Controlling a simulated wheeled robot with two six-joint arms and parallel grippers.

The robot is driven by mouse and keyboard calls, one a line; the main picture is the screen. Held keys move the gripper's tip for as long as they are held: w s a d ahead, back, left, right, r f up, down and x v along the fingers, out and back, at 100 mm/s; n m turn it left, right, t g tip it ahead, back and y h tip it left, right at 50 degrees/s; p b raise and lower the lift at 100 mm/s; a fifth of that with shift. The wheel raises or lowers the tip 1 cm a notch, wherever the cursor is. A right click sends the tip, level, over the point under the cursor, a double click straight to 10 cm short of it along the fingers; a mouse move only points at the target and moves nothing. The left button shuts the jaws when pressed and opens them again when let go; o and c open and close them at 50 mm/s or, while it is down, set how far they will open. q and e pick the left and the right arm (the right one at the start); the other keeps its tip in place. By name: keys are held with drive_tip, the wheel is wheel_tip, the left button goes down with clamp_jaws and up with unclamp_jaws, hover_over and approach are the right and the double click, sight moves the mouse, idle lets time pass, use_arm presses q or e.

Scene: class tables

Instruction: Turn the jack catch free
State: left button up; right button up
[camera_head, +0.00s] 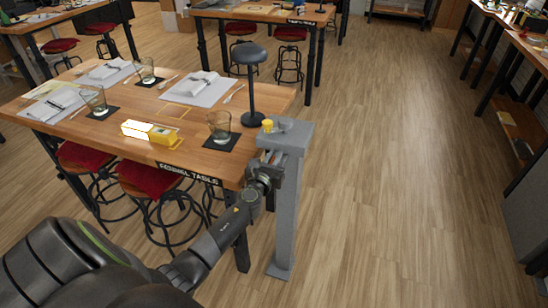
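A grey post (290,205) stands on the floor at the right corner of the wooden table. Its flat grey top carries a small yellow knob (267,125) and a small grey part (285,125), which may be the jack catch; I cannot tell which piece is the catch. My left gripper (274,160) is up against the near left side of the post's top, below the yellow knob. Its fingers are small and partly merge with the post, so I cannot tell whether they are open or touch it. My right gripper is not in view.
The wooden table (205,150) holds glasses, napkins, a yellow-and-white box (150,132) and a dark round-topped stand (252,85) near the post. Red stools (150,180) sit under its near edge. The floor (400,180) right of the post is clear.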

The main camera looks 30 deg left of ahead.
use_arm(q)
clamp_jaws()
